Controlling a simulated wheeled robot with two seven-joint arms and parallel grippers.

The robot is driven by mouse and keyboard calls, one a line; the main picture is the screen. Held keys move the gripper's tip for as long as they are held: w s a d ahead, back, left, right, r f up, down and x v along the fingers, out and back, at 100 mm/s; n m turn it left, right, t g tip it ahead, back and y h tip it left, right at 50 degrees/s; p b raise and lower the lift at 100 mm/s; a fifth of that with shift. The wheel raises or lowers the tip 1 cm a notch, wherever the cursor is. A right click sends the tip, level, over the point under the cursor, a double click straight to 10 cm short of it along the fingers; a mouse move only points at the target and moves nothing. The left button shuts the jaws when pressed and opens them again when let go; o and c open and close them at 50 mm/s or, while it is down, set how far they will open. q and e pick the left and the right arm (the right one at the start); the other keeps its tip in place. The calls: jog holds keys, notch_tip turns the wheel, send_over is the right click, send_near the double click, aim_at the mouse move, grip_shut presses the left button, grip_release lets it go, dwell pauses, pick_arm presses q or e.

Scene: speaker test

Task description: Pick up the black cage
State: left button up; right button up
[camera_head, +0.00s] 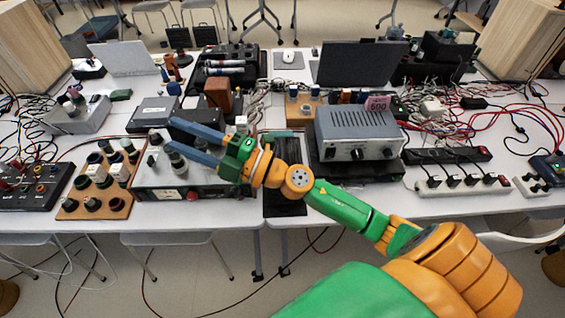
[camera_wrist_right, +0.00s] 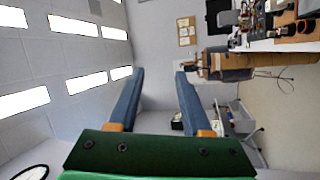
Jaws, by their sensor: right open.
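I cannot pick out a black cage for certain in either view. A black open rack-like case (camera_head: 258,66) stands at the back middle of the tables in the head view. My left gripper is not in view.
A grey power supply (camera_head: 358,135) stands right of the gripper. A wooden board with knobs (camera_head: 100,180) lies at the left. Power strips (camera_head: 462,184) and tangled cables crowd the right. A laptop (camera_head: 355,64) stands behind. Little free white tabletop (camera_head: 455,207) shows along the front edge.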

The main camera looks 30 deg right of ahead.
jog(key=s+a+f+n+g+y, duration=0.1)
jog(key=s+a+f+n+g, duration=0.2)
jog(key=n+g, duration=0.45)
jog(key=g+h, duration=0.4)
jog(key=h, duration=1.1)
send_near(284, 150)
jog(key=f, duration=0.2)
jog(key=p+x, duration=0.3)
jog(key=shift+w+f, duration=0.2)
jog(key=shift+w, duration=0.3)
jog(key=x, duration=0.2)
jog(key=shift+w+d+f, duration=0.1)
jog(key=shift+w+f, duration=0.05)
jog(key=shift+f, duration=0.2)
grip_shut()
jog(key=shift+r, duration=0.1)
